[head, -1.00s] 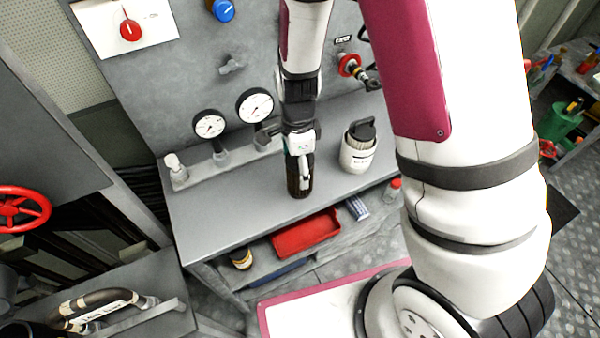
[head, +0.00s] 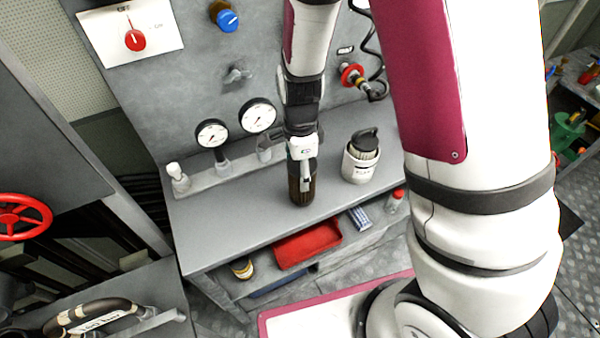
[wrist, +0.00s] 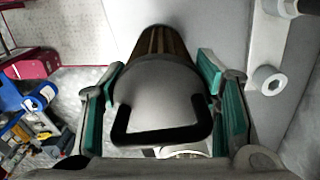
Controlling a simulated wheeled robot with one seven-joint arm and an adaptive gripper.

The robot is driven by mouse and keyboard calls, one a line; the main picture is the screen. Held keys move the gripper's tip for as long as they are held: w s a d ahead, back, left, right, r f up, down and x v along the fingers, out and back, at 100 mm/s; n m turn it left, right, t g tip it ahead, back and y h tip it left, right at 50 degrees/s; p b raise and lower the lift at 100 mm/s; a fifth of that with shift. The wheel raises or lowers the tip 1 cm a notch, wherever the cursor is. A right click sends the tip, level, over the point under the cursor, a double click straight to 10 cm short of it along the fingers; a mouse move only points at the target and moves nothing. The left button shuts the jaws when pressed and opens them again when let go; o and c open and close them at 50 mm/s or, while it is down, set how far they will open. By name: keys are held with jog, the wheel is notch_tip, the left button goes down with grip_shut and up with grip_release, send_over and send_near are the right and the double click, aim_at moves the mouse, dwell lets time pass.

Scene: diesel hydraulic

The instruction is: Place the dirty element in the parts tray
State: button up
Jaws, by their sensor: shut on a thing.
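My gripper (head: 303,168) is over the grey bench, its fingers shut on a dark brown pleated cylinder, the dirty element (head: 301,190). In the wrist view the element (wrist: 166,42) has a pale end cap with a black wire handle, between the teal-padded fingers of my gripper (wrist: 165,105). The element hangs upright in the head view; whether its lower end touches the bench cannot be told. The red parts tray (head: 307,244) lies on the shelf below the bench top, in front of the element, and looks empty.
A white canister with a black handle (head: 360,160) stands on the bench right of my gripper. Two gauges (head: 258,115) stand behind at the left. A yellowish can (head: 242,268), a blue-white box (head: 359,218) and a red-capped bottle (head: 394,201) flank the tray.

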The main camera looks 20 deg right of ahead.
jog(key=shift+s+r, duration=0.65)
jog(key=shift+r, duration=0.35)
jog(key=s+d+r+p, duration=0.1)
jog(key=s+p, duration=0.4)
jog(key=s, duration=0.9)
jog(key=shift+s+d+r, duration=0.15)
jog(key=shift+s+d, duration=0.2)
jog(key=shift+d, duration=0.15)
